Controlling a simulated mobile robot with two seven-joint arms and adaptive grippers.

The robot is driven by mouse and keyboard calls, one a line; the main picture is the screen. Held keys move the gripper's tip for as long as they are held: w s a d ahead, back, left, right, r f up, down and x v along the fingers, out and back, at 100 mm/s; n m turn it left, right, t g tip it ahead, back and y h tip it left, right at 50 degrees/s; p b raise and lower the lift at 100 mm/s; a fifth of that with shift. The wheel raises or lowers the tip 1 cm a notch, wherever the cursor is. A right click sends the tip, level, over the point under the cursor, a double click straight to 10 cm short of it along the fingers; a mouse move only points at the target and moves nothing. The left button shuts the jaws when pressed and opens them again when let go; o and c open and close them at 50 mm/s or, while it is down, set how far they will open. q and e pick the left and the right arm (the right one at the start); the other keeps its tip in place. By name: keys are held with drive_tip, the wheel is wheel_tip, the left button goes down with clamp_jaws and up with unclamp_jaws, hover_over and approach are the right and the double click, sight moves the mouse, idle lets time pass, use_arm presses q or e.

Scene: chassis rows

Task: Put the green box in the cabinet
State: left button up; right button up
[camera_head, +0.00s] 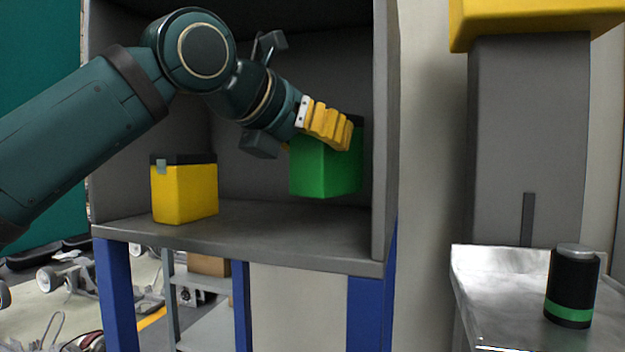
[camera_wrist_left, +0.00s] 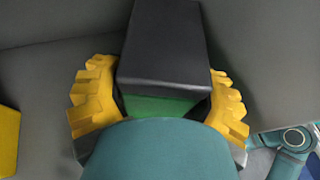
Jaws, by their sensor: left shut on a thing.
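The green box (camera_head: 322,170) has a black top and is inside the grey cabinet (camera_head: 250,225), near its right wall. In the head view its bottom appears a little above the shelf. My left gripper (camera_head: 335,125) is shut on the green box, its yellow fingers at the upper part. In the left wrist view the black top of the green box (camera_wrist_left: 165,45) sits between the two yellow fingers (camera_wrist_left: 160,105), and my wrist hides its lower part. My right gripper is in neither view.
A yellow box (camera_head: 183,192) with a black top stands on the left of the cabinet shelf. Shelf room is free between the boxes. The cabinet's right wall (camera_head: 384,130) is close to the green box. A black can with a green band (camera_head: 572,287) stands on a metal surface (camera_head: 495,285) at right.

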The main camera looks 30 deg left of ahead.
sight(304, 171)
use_arm(q)
drive_tip(key=shift+w+f, duration=0.1)
drive_tip(key=shift+f, duration=2.55)
drive_tip(key=o, duration=1.4)
drive_tip(key=shift+f, duration=0.1)
drive_tip(key=shift+c, duration=0.2)
drive_tip(key=v, duration=1.2)
